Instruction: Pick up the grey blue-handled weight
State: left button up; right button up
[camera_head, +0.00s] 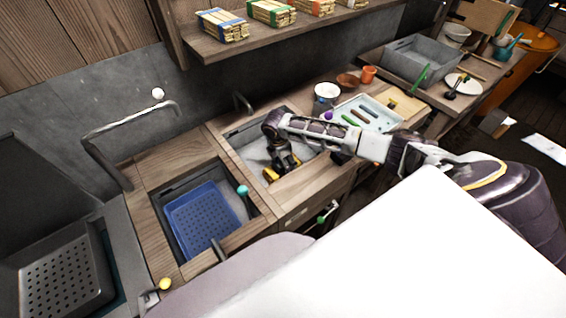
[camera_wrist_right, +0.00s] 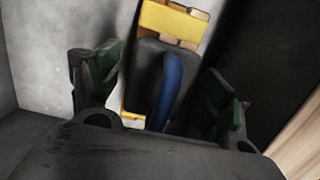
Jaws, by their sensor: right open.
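The grey weight (camera_wrist_right: 150,58) with its curved blue handle (camera_wrist_right: 173,84) shows in the right wrist view, close to my gripper. In the head view my right gripper (camera_head: 281,168) reaches down into the grey sink basin (camera_head: 255,150), beside the yellow mould (camera_head: 270,175). The weight is hidden there by my gripper. My left gripper is not in view.
The basin's walls and wooden counter (camera_head: 290,196) surround my right gripper closely. A blue perforated basket (camera_head: 205,220) fills the left sink. A tap (camera_head: 243,102) stands behind the basin. A white bowl (camera_head: 327,93) and a tray (camera_head: 365,113) stand to the right.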

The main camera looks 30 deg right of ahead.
dwell(0.4)
jog(key=c, duration=1.5)
jog(key=shift+r, duration=0.1)
jog(key=shift+r, duration=4.95)
